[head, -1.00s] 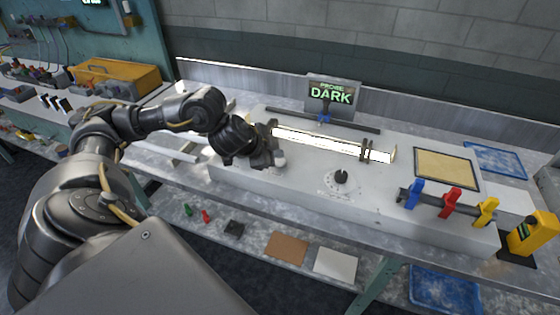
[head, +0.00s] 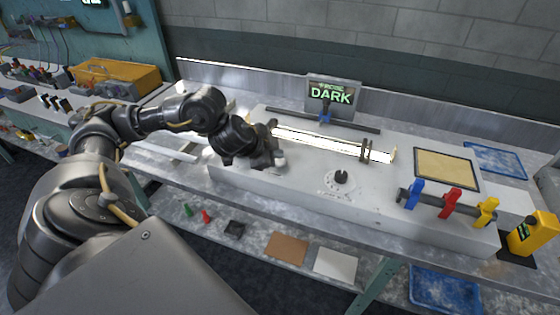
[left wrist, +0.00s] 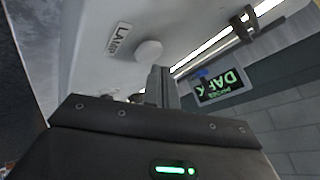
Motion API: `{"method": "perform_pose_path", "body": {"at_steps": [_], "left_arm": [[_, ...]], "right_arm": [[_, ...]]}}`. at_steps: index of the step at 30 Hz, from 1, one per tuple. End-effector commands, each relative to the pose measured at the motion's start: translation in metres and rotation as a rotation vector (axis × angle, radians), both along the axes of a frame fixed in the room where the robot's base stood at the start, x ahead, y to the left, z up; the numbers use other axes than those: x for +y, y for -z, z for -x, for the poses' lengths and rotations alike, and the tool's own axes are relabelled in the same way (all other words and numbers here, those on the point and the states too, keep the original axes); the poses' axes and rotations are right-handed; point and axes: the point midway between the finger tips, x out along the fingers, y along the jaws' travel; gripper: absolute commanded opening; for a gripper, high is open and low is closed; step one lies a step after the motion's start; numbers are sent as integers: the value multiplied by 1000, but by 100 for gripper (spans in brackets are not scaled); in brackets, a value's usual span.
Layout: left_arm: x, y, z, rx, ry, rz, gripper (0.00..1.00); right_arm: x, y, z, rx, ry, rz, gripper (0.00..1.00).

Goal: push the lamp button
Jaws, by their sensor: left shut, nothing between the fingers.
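The lamp button is a pale round knob (left wrist: 148,50) beside a LAMP label (left wrist: 118,40) on the white bench unit (head: 300,185). My left gripper (left wrist: 160,72) is shut and empty, its fingertips close to the button in the left wrist view. I cannot tell whether they touch it. In the head view the left gripper (head: 272,160) is low over the left end of the unit and hides most of that spot. The long glass tube (head: 320,141) glows white behind it. My right gripper is not in view.
A display reading DARK (head: 330,95) stands behind the tube. A black dial (head: 341,177) is right of the gripper. Blue, red (head: 450,202) and yellow clips sit on a bar further right, near a yellow meter (head: 533,234).

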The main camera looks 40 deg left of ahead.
Motion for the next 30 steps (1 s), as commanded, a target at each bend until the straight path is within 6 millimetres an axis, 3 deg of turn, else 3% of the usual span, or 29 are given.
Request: {"method": "perform_pose_path", "body": {"at_steps": [30], "left_arm": [[0,9,0,0,0,0,0]], "right_arm": [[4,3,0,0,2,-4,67]]}}
